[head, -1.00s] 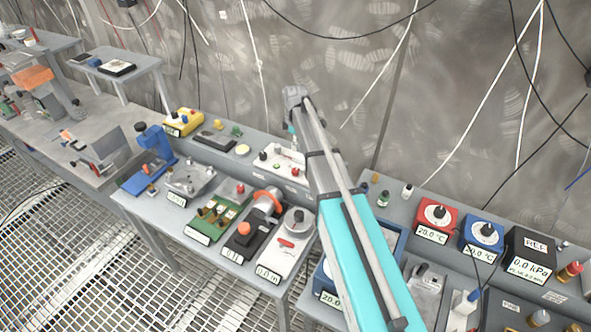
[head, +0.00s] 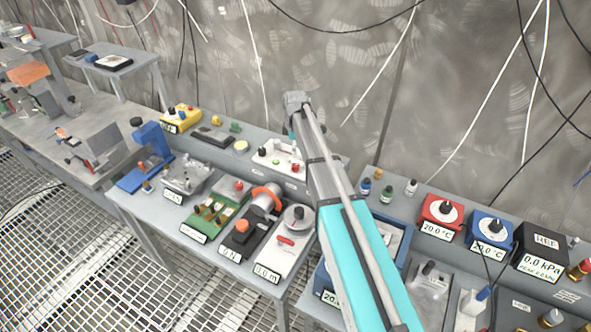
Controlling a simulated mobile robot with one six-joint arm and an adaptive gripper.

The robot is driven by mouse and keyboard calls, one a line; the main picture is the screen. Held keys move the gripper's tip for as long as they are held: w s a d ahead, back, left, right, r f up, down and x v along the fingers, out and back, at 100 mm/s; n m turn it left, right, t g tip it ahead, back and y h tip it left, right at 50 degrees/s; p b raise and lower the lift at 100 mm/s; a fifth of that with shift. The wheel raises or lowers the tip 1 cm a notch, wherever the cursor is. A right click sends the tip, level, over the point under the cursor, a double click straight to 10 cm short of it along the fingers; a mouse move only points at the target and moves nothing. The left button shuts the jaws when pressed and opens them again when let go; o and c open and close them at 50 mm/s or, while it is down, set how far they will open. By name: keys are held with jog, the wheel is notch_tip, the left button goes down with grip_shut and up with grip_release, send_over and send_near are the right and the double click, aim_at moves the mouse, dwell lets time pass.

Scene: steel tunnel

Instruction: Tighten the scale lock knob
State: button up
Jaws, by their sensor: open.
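I cannot tell for sure which knob is the scale lock knob. Candidates on the grey bench include a white unit (head: 283,252) with a round grey dial (head: 298,214) and red lever (head: 285,240), and a blue stand (head: 147,163) with a black knob on top (head: 136,122). My teal and grey arm reaches up the middle of the head view, with its upper joint in front of the wall. My gripper does not show; it is hidden behind the arm or out of frame. No contact with any knob is visible.
A black unit with an orange ring (head: 267,194), a green board (head: 208,218) and a yellow box (head: 182,118) crowd the bench. Cables hang along the metal wall.

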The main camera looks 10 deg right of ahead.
aim_at(296, 165)
jog(key=shift+f+b, duration=3.9)
jog(key=shift+f, duration=0.3)
grip_shut()
